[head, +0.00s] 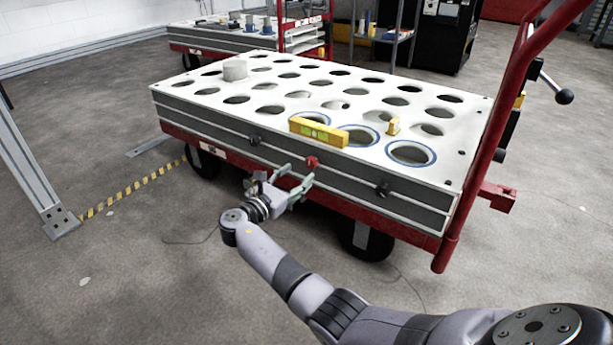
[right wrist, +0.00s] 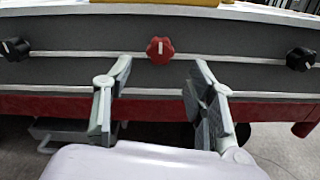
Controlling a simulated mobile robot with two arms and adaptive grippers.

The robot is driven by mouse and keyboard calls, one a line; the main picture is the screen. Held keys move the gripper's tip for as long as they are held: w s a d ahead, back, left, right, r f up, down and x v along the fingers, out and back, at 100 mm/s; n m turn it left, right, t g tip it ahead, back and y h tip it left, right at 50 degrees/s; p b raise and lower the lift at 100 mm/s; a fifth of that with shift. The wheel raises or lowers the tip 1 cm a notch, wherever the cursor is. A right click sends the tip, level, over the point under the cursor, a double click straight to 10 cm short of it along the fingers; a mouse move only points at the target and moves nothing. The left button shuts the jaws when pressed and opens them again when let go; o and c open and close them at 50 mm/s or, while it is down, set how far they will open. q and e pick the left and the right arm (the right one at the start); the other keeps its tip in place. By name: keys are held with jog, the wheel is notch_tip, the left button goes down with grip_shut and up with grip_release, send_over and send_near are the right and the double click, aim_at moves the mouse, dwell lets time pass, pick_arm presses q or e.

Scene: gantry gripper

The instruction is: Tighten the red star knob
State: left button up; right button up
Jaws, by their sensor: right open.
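The red star knob (head: 311,162) sits on the dark side face of the white-topped cart, near its upper edge. In the right wrist view the red star knob (right wrist: 160,50) has a white pointer mark, roughly upright, and shows beyond and between the fingertips. My right gripper (head: 294,179) is open and empty in front of the cart side. In the right wrist view its fingers (right wrist: 157,73) are spread wide, one to each side of the knob's line, and do not visibly touch it. My left gripper is not in view.
Black knobs flank the red one, left (right wrist: 15,49) and right (right wrist: 300,59). A yellow level (head: 318,132) lies on the holed white top (head: 215,93) above the knob. The cart's red handle frame (head: 490,150) rises at the right. Open floor lies in front.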

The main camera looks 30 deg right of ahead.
aim_at(309, 165)
jog(key=b+x, duration=0.2)
jog(key=x, duration=0.2)
jog(key=shift+w+d+f, duration=0.15)
jog(key=shift+d, duration=0.05)
jog(key=shift+w+d, duration=0.25)
jog(key=shift+d, duration=0.35)
jog(key=shift+c, duration=0.3)
jog(key=c, duration=1.1)
